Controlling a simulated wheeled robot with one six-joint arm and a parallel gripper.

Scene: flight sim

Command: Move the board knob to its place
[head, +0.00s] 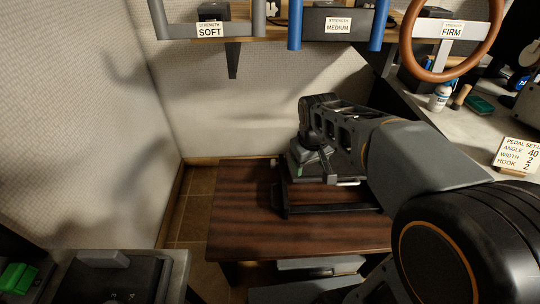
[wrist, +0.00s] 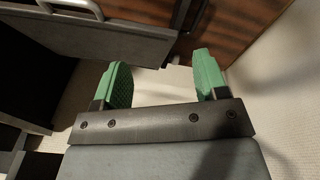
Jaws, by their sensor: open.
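My gripper (wrist: 163,78) shows in the wrist view with its two green fingertips wide apart and nothing between them. I cannot identify the board knob in either view. A dark panel (head: 108,278) with a raised grey piece (head: 103,258) on it stands at the lower left of the head view, far from my gripper, but I cannot tell whether this is the board.
The brown table (head: 245,215) has a bare left part and a dark frame on it. A shelf above holds SOFT, MEDIUM and FIRM controls. A side counter (head: 480,128) at right carries bottles and a pedal card (head: 518,156). A green block (head: 18,277) is at lower left.

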